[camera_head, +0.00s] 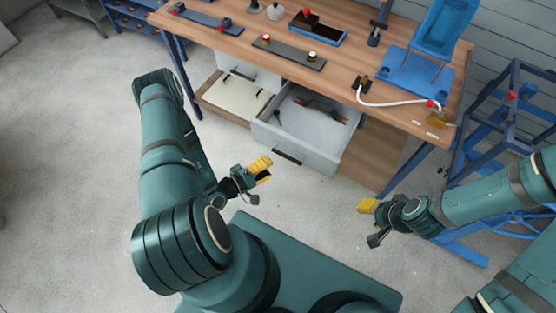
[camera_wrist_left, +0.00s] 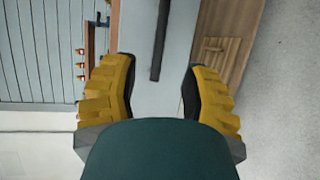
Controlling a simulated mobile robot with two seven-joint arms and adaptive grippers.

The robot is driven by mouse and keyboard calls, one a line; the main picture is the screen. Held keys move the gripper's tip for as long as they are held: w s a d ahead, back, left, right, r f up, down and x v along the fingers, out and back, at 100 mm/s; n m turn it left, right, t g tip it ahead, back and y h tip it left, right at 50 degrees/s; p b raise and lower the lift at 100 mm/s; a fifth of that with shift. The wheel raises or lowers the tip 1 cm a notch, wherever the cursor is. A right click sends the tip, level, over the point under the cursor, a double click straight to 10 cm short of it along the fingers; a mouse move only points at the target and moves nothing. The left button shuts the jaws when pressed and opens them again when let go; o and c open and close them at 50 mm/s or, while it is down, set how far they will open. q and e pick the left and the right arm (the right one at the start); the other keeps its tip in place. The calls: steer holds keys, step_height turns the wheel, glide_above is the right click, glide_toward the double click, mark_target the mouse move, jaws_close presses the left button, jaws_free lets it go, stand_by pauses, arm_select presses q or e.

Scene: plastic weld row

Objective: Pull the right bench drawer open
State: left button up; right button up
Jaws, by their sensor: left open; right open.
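The right bench drawer (camera_head: 330,152) stands pulled out from under the workbench (camera_head: 350,65), with its inside showing. A dark tool and some brownish items lie in it. Its dark bar handle (camera_head: 287,157) is on the grey front. My left gripper (camera_head: 260,170) is open and empty, in front of the drawer and apart from the handle. In the left wrist view, the handle (camera_wrist_left: 160,40) lies beyond the gap between the yellow fingertips (camera_wrist_left: 160,78). My right gripper (camera_head: 367,207) is open, away from the drawer, to its right over the floor.
A blue stand (camera_head: 415,72), a white cable (camera_head: 390,104) and several small fixtures are on the bench top. A blue frame rack (camera_head: 490,120) stands at right. Floor at left is clear.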

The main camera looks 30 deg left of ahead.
arm_select(q)
steer(key=v, duration=0.3)
steer(key=shift+s+a+r, duration=0.1)
steer(key=shift+s, duration=0.1)
stand_by(0.4)
